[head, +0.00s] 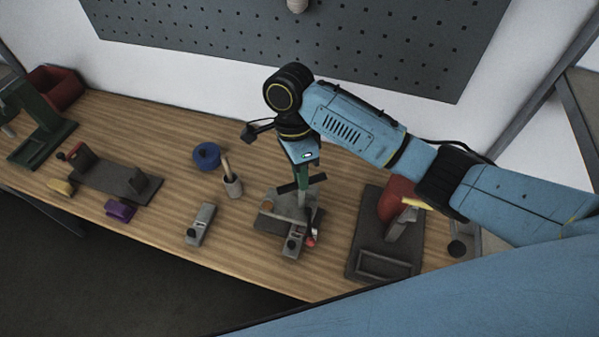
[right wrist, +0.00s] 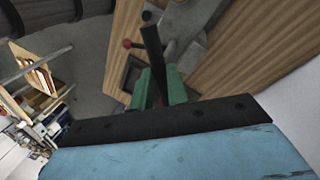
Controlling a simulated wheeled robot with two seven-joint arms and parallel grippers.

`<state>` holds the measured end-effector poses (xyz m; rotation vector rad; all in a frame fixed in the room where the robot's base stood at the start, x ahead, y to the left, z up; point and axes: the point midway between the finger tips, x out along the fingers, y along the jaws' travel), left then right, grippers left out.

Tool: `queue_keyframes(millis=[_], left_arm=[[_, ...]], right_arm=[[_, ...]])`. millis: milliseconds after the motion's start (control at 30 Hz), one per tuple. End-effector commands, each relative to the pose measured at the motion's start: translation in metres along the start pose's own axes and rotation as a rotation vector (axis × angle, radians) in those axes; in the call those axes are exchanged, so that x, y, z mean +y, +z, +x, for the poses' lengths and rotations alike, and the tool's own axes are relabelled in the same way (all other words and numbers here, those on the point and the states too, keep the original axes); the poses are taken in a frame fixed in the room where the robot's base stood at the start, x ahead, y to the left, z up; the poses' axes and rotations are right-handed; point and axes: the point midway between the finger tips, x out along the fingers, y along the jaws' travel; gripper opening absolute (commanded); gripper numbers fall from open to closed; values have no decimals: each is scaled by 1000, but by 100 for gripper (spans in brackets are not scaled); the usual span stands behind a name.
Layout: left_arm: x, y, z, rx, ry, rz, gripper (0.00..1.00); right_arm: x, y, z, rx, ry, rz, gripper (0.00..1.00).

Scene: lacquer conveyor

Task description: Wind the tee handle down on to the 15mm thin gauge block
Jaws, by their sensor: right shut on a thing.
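My right gripper (head: 302,172) comes down from above over a grey metal fixture (head: 296,207) on the bench. Its green fingers also show in the right wrist view (right wrist: 158,88), shut on the black tee handle (right wrist: 153,45). The tee handle's dark crossbar (head: 301,184) shows just below the fingers in the head view. The fixture's grey body shows below the handle in the right wrist view (right wrist: 192,22), with a red knob (right wrist: 127,43) beside it. I cannot make out the 15mm thin gauge block; the handle and fixture parts hide what lies under the screw. My left gripper is not in view.
A dark mat (head: 352,272) with a red item (head: 396,197) lies right. Bare wood shows between.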

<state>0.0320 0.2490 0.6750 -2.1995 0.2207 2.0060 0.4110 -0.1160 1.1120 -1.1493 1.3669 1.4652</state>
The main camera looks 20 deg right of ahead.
Motion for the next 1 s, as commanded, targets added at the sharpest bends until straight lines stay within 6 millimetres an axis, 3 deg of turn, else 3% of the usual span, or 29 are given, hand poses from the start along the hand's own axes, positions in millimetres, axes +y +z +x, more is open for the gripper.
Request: queue_keyframes(millis=[600,1000], left_arm=[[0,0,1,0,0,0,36],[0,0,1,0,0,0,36]], right_arm=[[0,-3,0,-147,-1,532,0],[1,-4,0,-195,-2,712,0]])
